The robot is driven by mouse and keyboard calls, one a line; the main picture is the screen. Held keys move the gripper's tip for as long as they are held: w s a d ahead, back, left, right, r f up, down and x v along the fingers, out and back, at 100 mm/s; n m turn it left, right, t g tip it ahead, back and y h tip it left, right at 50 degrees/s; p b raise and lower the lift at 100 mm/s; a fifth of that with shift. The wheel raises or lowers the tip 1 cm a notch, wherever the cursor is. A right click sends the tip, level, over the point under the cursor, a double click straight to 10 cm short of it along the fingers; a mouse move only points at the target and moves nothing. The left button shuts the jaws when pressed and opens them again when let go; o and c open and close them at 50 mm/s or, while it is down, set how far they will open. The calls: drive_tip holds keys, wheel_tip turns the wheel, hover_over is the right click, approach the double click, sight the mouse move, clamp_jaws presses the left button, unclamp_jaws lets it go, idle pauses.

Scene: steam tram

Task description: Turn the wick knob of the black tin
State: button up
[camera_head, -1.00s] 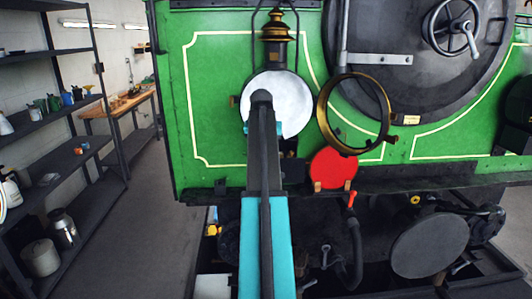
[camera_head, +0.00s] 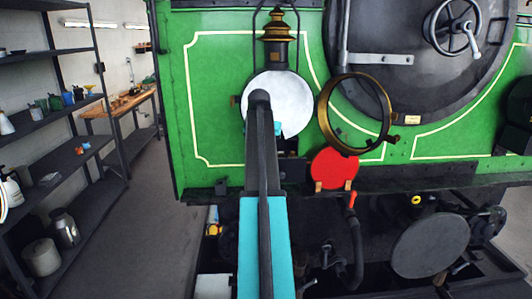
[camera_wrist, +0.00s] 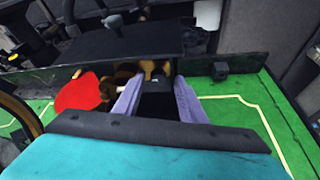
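The black tin (camera_wrist: 158,106) seems to be the dark shape between my fingers in the wrist view. Brass parts (camera_wrist: 152,68) show just beyond the fingertips; I cannot tell which of them is the wick knob. My gripper (camera_wrist: 158,84) has its two pale purple fingers apart, one on each side of the dark shape. I cannot tell whether they touch it. In the head view my arm hides the gripper and most of the tin, in front of the white round lamp (camera_head: 290,100) on the green tram.
An open brass ring (camera_head: 322,115) stands out right of the lamp. A red disc (camera_head: 334,168) sits below it and also shows in the wrist view (camera_wrist: 75,94). A dark ledge (camera_head: 420,178) runs under the green front. Shelves (camera_head: 60,150) stand at the left, with clear floor between.

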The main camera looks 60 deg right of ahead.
drive_tip(key=shift+r, duration=0.15)
drive_tip(key=b+v, duration=0.3)
drive_tip(key=v, duration=1)
drive_tip(key=shift+r, duration=0.35)
drive_tip(key=shift+s, duration=0.1)
